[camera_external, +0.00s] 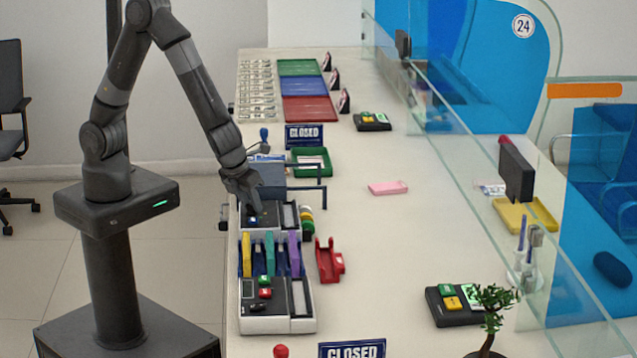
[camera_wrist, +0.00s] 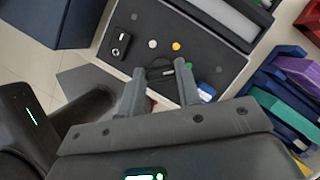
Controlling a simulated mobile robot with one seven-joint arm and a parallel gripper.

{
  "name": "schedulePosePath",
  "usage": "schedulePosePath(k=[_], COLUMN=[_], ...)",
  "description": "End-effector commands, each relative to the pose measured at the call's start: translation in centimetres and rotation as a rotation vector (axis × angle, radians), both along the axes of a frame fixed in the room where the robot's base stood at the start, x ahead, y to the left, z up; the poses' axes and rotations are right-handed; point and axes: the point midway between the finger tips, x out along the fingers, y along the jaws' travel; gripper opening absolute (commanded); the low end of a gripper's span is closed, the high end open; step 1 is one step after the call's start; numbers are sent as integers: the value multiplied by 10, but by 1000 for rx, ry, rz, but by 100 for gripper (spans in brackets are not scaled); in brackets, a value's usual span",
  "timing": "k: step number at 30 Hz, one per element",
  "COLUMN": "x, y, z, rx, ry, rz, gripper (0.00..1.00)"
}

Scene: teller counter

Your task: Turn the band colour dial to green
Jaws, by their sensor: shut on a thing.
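The band colour dial (camera_wrist: 161,70) is a small dark knob on the black panel (camera_wrist: 215,72) of a counter machine in the wrist view. My gripper (camera_wrist: 166,72) is shut on it, one fingertip on each side. A white dot and a yellow dot (camera_wrist: 176,46) lie on the panel just beyond the dial. In the external view my gripper (camera_external: 243,192) reaches down over the rear machine (camera_external: 268,216), and the dial is hidden there.
A black switch block (camera_wrist: 119,45) sits on the panel's left. Coloured upright holders (camera_wrist: 285,88) stand close on the right. In the external view, coloured rolls (camera_external: 307,220) and a red holder (camera_external: 328,262) stand right of the machines. The middle counter is mostly clear, with a pink block (camera_external: 388,188).

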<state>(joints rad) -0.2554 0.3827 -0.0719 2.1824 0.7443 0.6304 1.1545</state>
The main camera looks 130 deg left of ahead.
Motion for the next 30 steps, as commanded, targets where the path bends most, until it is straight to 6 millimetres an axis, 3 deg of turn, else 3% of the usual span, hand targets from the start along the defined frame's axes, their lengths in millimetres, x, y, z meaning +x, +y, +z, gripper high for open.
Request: schedulePosePath(k=[4,5,12,22,30], x=[0,0,0,0,1], y=[0,0,0,-2,-19], z=[0,0,0,5,47], rx=[0,0,0,1,1], ry=[-1,-1,-1,-1,-7], rz=[2,2,2,1,0], gripper=[8,33,53,53,53])
